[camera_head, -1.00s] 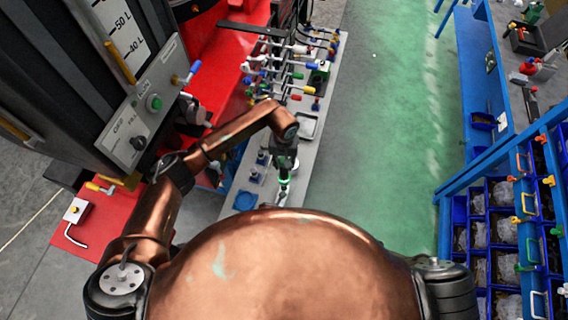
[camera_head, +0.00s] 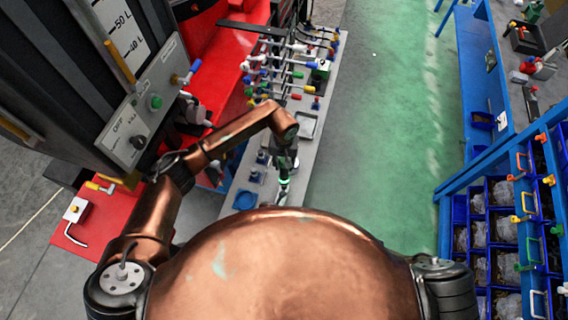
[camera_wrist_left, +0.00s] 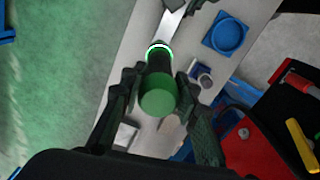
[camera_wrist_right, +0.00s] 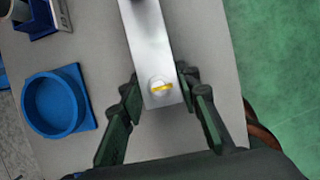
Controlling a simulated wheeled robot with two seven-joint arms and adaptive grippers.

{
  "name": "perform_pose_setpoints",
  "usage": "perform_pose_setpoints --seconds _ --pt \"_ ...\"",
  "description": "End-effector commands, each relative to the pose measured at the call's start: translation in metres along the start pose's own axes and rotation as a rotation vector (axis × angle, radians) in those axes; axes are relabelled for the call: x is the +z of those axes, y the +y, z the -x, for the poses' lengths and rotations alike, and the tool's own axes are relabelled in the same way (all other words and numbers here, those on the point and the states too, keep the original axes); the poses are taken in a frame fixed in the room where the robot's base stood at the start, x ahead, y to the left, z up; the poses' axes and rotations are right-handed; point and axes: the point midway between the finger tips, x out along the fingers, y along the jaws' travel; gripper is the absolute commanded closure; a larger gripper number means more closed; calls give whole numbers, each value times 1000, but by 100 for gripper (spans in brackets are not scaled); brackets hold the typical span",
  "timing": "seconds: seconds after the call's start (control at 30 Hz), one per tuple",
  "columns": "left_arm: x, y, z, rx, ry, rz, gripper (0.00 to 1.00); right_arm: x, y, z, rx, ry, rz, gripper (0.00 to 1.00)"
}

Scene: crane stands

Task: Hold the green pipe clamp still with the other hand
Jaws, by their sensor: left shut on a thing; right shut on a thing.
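The green pipe clamp (camera_wrist_left: 159,95) shows in the left wrist view as a round green handle with a bright ring and a silver bar. My left gripper (camera_wrist_left: 160,118) has its fingers on both sides of the handle and is shut on it. In the head view the left gripper (camera_head: 284,168) is over the grey bench, with the clamp (camera_head: 284,187) below it. In the right wrist view the silver bar (camera_wrist_right: 148,55), with a yellow mark at its end, lies between the fingers of my right gripper (camera_wrist_right: 160,95), shut on it. My own copper-coloured body hides the right arm's reach in the head view.
The grey bench (camera_head: 318,150) holds a blue round dish (camera_wrist_right: 55,104) close to the clamp. A rack of coloured-handled clamps (camera_head: 290,65) stands farther along it. Blue bins (camera_head: 490,235) are at the right. The green floor (camera_head: 385,130) between is clear.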

Motion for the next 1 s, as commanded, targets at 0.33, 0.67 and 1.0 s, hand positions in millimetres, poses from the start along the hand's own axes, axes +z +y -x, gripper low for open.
perform_pose_setpoints --seconds 0.33,0.67,1.0 --pt "-1 1 -5 2 2 -1 100 0 -1 0 -1 0 0 100" --pt "-1 0 -6 1 2 0 100 0 -1 0 -1 0 0 100" --pt "-1 1 -6 2 3 -1 100 0 -1 0 -1 0 0 100"
